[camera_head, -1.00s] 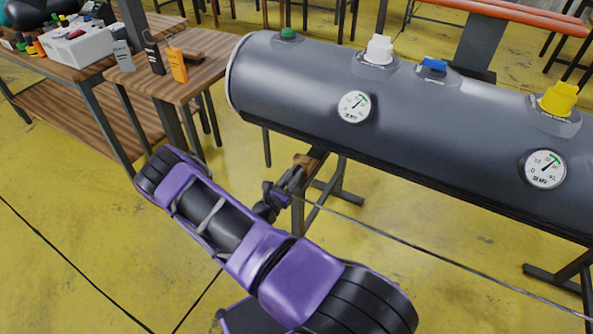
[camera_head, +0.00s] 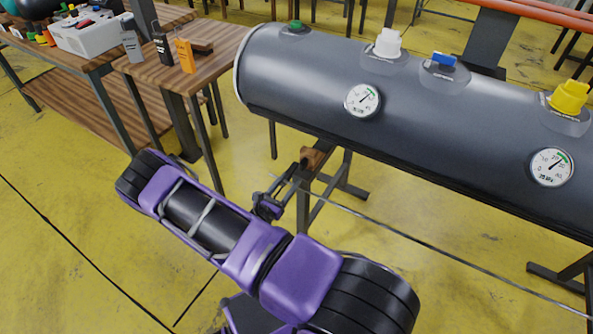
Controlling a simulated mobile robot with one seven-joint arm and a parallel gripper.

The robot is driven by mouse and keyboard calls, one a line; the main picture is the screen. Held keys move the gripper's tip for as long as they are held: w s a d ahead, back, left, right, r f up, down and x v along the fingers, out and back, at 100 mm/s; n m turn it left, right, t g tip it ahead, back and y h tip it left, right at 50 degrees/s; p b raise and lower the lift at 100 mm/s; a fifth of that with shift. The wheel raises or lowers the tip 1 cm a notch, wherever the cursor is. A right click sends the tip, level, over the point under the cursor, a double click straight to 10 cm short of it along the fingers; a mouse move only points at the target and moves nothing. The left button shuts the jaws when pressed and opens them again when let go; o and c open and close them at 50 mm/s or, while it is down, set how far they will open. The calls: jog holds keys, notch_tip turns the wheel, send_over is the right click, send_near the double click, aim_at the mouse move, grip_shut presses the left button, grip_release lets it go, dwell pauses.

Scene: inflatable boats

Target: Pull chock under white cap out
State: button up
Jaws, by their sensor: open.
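The white cap (camera_head: 388,42) sits upright on top of the dark grey inflatable tube (camera_head: 440,105). A small brown wooden chock (camera_head: 313,157) shows below the tube's lower edge, at the top of a dark metal stand, left of and below the white cap. My gripper (camera_head: 292,172) is at the lower left of the chock, its thin fingers pointing up toward it. It is open. The fingers are small and dark here, and I cannot tell whether they touch the chock. The chock's far part is hidden by the tube.
A green cap (camera_head: 295,26), a blue cap (camera_head: 444,61) and a yellow cap (camera_head: 569,96) are also on the tube. A thin dark line crosses the floor view below the tube. A wooden table (camera_head: 212,75) stands at left. Yellow floor is open at lower left.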

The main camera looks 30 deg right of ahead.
jog(key=v, duration=1)
jog(key=shift+a, duration=0.2)
jog(key=shift+s, duration=0.1)
